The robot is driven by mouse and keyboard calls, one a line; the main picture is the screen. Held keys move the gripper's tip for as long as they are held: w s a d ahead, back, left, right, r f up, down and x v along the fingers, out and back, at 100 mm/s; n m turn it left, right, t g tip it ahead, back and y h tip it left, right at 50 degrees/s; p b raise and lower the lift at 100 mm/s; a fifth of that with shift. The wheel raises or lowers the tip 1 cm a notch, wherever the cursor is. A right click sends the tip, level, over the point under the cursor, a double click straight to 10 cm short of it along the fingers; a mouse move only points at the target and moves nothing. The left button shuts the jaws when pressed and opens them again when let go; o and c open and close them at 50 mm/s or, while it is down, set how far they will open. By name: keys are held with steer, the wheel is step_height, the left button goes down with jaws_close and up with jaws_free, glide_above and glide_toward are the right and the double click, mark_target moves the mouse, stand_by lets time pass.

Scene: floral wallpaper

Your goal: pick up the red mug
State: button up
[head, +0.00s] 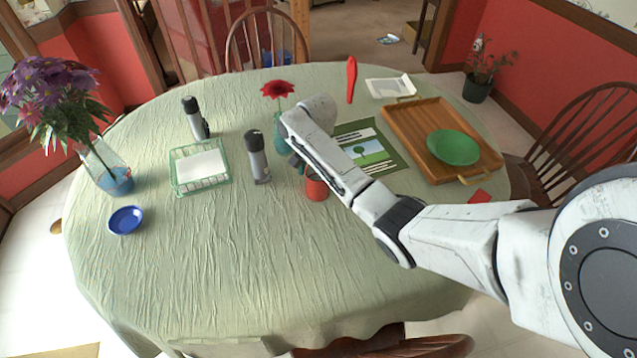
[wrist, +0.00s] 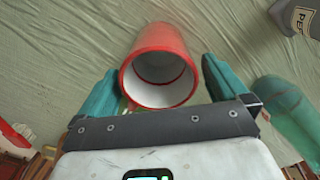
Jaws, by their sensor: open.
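The red mug (head: 317,189) stands on the green-clothed table near its middle, partly hidden by my arm. In the wrist view the red mug (wrist: 162,42) shows its white inside, with its open rim facing the camera. My gripper (head: 297,163) is just beside and above the mug in the head view, mostly hidden behind my arm. In the wrist view my gripper (wrist: 160,72) has its two teal fingers apart, one on each side of the mug's rim. Whether the fingers touch the mug cannot be told.
A grey pepper grinder (head: 257,158) stands left of the mug. A teal vase with a red flower (head: 278,90) is close behind; the vase (wrist: 283,105) is right of the fingers in the wrist view. A placemat (head: 384,162) and wooden tray (head: 420,112) lie right. The front cloth is clear.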

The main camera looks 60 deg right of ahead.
steer(key=shift+a+f, duration=0.1)
steer(key=shift+f, duration=1.8)
steer(key=shift+c, duration=0.4)
steer(key=c, duration=1)
